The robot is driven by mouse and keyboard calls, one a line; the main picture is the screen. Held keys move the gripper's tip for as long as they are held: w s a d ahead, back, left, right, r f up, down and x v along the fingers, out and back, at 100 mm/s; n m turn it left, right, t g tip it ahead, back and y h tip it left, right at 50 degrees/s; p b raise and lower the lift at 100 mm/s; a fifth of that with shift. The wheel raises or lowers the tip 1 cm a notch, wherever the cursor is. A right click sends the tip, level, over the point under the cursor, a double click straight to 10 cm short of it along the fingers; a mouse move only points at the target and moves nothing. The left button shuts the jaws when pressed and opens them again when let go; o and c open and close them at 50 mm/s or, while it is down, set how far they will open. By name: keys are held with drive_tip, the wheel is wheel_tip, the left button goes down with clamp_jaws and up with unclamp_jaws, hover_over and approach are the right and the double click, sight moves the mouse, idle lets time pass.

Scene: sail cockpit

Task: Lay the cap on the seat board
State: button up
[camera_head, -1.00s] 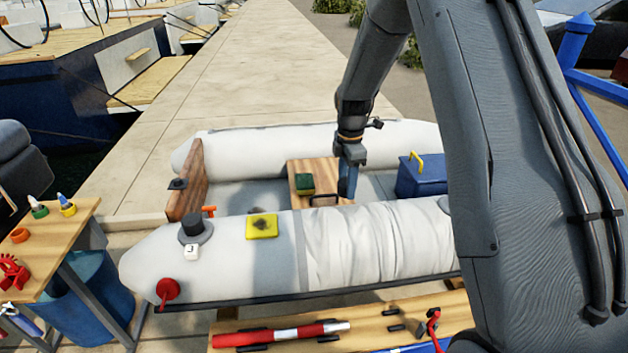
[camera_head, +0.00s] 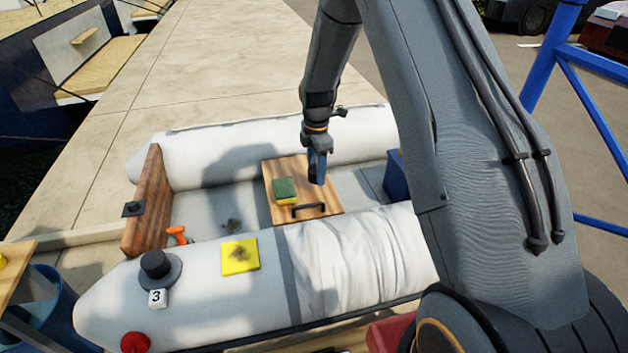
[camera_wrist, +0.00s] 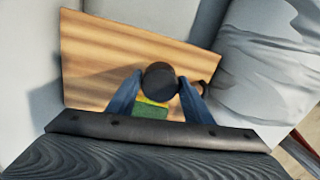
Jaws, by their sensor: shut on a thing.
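The cap is a round black piece (camera_wrist: 160,80) held between my blue fingertips in the wrist view. In the head view my gripper (camera_head: 317,172) hangs above the right part of the seat board, and the cap in it is hard to make out. My gripper is shut on the cap. The wooden seat board (camera_head: 293,171) lies across the inside of the inflatable boat. It fills much of the wrist view (camera_wrist: 105,65), with the cap above it. The gap between cap and board is hard to judge.
A green and yellow sponge (camera_head: 285,190) lies on the board's left half, near a black handle (camera_head: 308,209) at the front edge. A blue box (camera_head: 395,175) stands right.

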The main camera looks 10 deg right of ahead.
sight(316, 190)
drive_tip(key=shift+f+p, duration=0.3)
drive_tip(key=shift+f, duration=1.9)
drive_tip(key=shift+f, duration=0.1)
drive_tip(key=o, duration=1)
drive_tip(key=shift+o, duration=0.2)
wheel_tip(316, 190, up, 12)
drive_tip(key=shift+r+b, duration=0.1)
drive_tip(key=shift+b, duration=0.75)
drive_tip(key=s+r+m, duration=0.3)
drive_tip(key=s+m, duration=0.7)
drive_tip(key=s, duration=0.6)
drive_tip(key=s+r+m, duration=0.4)
drive_tip(key=s+m, duration=0.6)
drive_tip(key=s, duration=0.6)
drive_tip(key=shift+d+r, duration=0.2)
drive_tip(key=shift+r, duration=0.1)
